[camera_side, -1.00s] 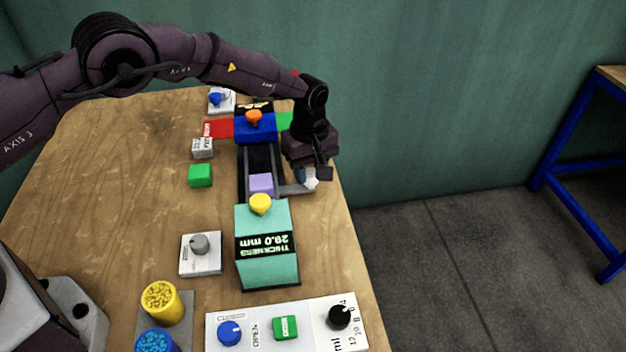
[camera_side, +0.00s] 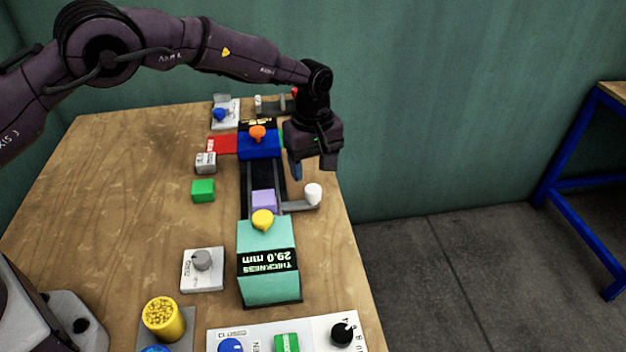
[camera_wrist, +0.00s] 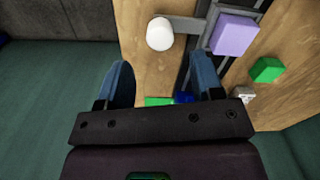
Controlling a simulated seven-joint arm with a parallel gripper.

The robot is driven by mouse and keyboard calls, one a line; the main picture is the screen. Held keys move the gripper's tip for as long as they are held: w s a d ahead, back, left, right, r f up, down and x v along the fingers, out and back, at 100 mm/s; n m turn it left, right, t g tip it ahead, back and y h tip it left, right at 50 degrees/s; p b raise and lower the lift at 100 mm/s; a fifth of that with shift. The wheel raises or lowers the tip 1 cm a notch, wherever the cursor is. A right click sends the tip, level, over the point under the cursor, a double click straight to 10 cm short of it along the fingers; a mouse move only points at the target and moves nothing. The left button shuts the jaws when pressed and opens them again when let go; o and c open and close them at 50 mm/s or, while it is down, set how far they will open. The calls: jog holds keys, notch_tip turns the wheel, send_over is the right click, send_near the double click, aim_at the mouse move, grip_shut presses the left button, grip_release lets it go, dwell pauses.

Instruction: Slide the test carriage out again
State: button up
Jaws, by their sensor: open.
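The test carriage appears to be the lilac block (camera_side: 264,200) on the dark rails (camera_side: 264,174), with a grey side bar ending in a white knob (camera_side: 313,194). The block is close against the teal unit with the yellow knob (camera_side: 263,220), whose display (camera_side: 268,261) reads 29.0 mm. My gripper (camera_side: 311,171) is open and empty, above and a little behind the white knob, apart from it. In the wrist view the white knob (camera_wrist: 160,34) lies ahead of the two blue fingers, and the lilac block (camera_wrist: 234,36) is to its right.
A blue block with an orange knob (camera_side: 258,141) spans the far end of the rails. A green cube (camera_side: 203,190) and a small white block (camera_side: 205,163) lie left of the rails. A dial box (camera_side: 202,268) stands left of the teal unit. The table's right edge is close beside the knob.

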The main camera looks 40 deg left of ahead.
notch_tip(320, 180, up, 8)
jog(key=shift+f, duration=0.25)
dwell(0.4)
jog(key=s+a+r+m+t, duration=0.2)
jog(key=s+a+r+m, duration=0.2)
jog(key=s, duration=0.7)
jog(key=s+a+r+m+t, duration=0.1)
jog(key=s+a+r+m, duration=0.3)
jog(key=s+r, duration=0.3)
jog(key=s+a+r+m+t, duration=0.2)
jog(key=s+a+r+m, duration=0.2)
jog(key=s, duration=1.1)
notch_tip(320, 180, up, 3)
jog(key=shift+s+a+f+t, duration=0.15)
jog(key=shift+s+a+t, duration=0.2)
jog(key=shift+a, duration=0.8)
